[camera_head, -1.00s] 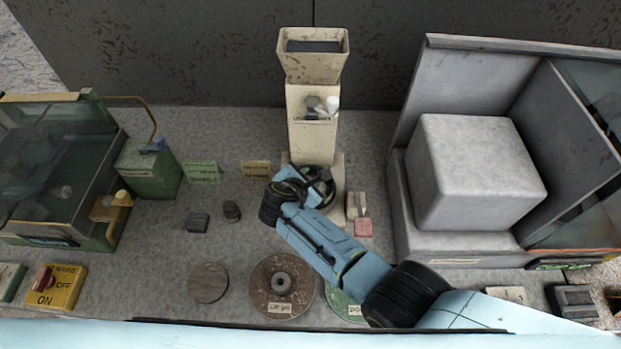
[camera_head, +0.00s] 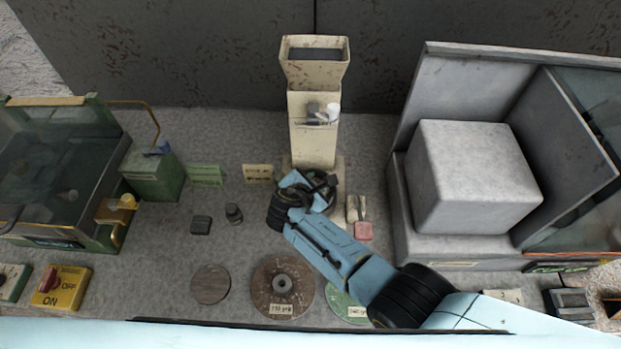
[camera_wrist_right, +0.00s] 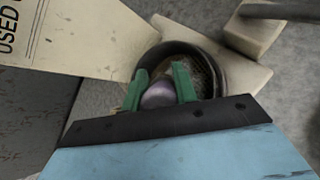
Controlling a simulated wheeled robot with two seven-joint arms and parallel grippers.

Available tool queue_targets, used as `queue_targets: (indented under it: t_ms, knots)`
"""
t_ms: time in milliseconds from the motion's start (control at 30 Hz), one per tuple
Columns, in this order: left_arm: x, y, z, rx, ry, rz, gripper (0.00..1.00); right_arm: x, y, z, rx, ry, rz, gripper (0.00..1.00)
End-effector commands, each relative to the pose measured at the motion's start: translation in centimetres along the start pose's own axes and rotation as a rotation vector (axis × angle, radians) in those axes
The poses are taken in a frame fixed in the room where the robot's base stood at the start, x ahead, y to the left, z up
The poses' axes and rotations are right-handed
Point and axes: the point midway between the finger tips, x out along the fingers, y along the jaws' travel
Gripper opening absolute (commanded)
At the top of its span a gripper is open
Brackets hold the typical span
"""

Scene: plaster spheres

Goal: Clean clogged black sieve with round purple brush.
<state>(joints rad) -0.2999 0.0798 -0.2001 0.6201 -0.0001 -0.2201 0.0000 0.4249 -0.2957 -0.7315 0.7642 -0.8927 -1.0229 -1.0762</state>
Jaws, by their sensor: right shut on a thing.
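The black sieve (camera_wrist_right: 222,68) is a round dark ring with a mesh floor. It sits at the foot of the cream hopper tower, and in the head view its rim (camera_head: 334,184) shows partly behind my right gripper (camera_head: 312,186). In the right wrist view my gripper (camera_wrist_right: 165,84) has its green fingers closed on the round purple brush (camera_wrist_right: 158,95). The brush is inside or just over the sieve's ring; I cannot tell whether it touches the mesh. My left gripper is out of view.
The cream tower (camera_head: 312,140) stands right behind the sieve. A pink block (camera_head: 363,231) lies to its right, near a grey cabinet holding a large pale block (camera_head: 472,175). Discs (camera_head: 268,303) lie in front. A glass-sided green machine (camera_head: 60,165) stands left.

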Motion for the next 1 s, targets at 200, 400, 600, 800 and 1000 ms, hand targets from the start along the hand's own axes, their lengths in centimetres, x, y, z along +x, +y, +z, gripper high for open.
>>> queue_targets:
  t_ms: [200,400,600,800,1000]
  knots:
    - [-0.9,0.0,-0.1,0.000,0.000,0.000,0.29,0.0,-0.8,0.6,0.000,-0.002,0.002,0.00]
    - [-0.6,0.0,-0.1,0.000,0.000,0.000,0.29,0.2,-0.9,0.3,-0.001,-0.002,0.002,0.00]
    - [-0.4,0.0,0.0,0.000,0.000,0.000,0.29,0.3,-0.9,0.2,-0.001,-0.002,0.002,0.00]
    - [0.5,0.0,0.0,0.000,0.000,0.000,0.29,0.3,0.0,-0.4,-0.001,-0.001,0.003,0.00]
    - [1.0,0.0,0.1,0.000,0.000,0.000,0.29,0.2,0.7,-0.7,-0.002,-0.003,0.002,0.00]
